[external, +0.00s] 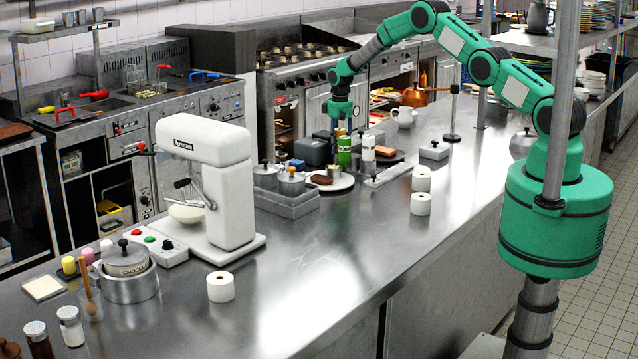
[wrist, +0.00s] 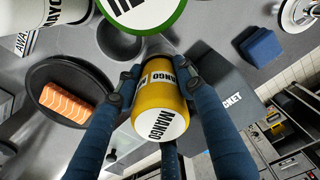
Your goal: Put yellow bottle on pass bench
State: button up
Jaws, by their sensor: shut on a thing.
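In the wrist view, the yellow bottle (wrist: 160,108), labelled MANGO, is between the two fingers of my gripper (wrist: 156,80). The fingers are shut on its sides. In the external view, my gripper (external: 342,108) points down over the cluster of items at the bench's far part. The yellow bottle is mostly hidden there, near the green bottle (external: 344,153). I cannot tell whether its base touches a surface. A long steel bench (external: 330,250) runs through the middle; I cannot tell whether it is the pass bench.
A white bottle labelled MAYO (wrist: 62,8) and a dark plate with salmon (wrist: 50,125) are close by. A blue block (wrist: 261,47) is to the right. A stand mixer (external: 208,185), paper rolls (external: 420,204) and pots stand on the bench. Its front middle is clear.

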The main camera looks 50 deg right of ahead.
jog(key=shift+o, duration=0.3)
jog(key=shift+s+f, duration=0.2)
jog(key=shift+f, duration=0.3)
jog(key=shift+s+f, duration=0.2)
jog(key=shift+f, duration=0.25)
jog(key=shift+o, duration=1)
jog(key=shift+f, duration=0.15)
jog(key=o, duration=1.1)
jog(key=shift+c, duration=0.2)
jog(key=shift+r, duration=0.2)
jog(key=shift+w+d+r+p, duration=0.1)
jog(key=shift+w+r+p, duration=0.15)
jog(key=shift+r+p, duration=0.4)
notch_tip(320, 180, up, 19)
jog(key=s+a+r+b, duration=0.1)
jog(key=s+a+b, duration=1.1)
jog(key=s, duration=0.6)
jog(key=shift+a+r+n, duration=0.3)
jog(key=shift+a+n, duration=0.1)
jog(key=shift+a, duration=0.45)
